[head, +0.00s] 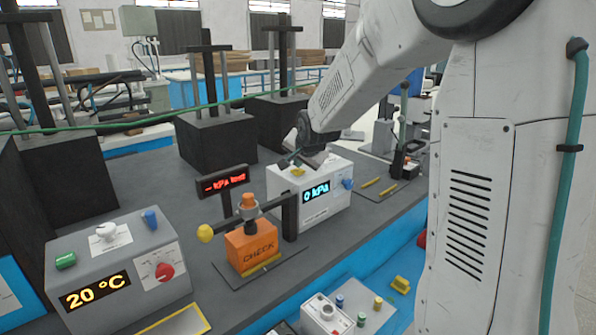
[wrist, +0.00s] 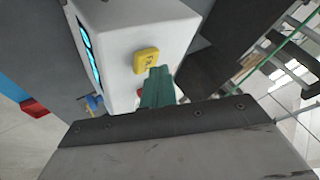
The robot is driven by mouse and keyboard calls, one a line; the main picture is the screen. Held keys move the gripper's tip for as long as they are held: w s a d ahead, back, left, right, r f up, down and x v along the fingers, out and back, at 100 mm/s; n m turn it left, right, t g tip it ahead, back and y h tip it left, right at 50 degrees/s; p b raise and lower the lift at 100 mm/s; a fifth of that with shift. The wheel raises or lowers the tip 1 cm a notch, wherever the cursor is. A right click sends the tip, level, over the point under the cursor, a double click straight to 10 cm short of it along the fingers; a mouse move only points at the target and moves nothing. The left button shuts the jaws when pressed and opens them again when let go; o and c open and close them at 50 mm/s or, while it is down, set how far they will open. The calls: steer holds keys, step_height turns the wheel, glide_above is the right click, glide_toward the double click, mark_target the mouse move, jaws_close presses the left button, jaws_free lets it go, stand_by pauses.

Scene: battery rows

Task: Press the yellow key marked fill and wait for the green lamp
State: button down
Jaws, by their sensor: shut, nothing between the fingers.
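The yellow key (wrist: 146,60), marked with lettering that looks like "FILL", is on top of a white box (wrist: 120,30) in the wrist view. In the head view the key (head: 298,171) is a small yellow spot on the white box (head: 325,213), whose blue display reads 0 kPa. My gripper (wrist: 160,75) is shut and empty, its green fingers together beside the key. I cannot tell whether they touch it. The gripper (head: 287,163) also shows small over the box top. A red part (wrist: 140,92) is partly hidden by the fingers. I see no lit green lamp.
An orange block (head: 250,248) marked CHECK stands in front of the box, near a dark post with a red display (head: 223,181). A grey box (head: 120,270) showing 20 °C is at the left. A blue knob (head: 348,184) is on the white box's right side.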

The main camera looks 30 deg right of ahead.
mark_target(299, 172)
steer(key=shift+f, duration=0.4)
stand_by(0.5)
steer(key=shift+r, duration=0.85)
steer(key=shift+r, duration=2.5)
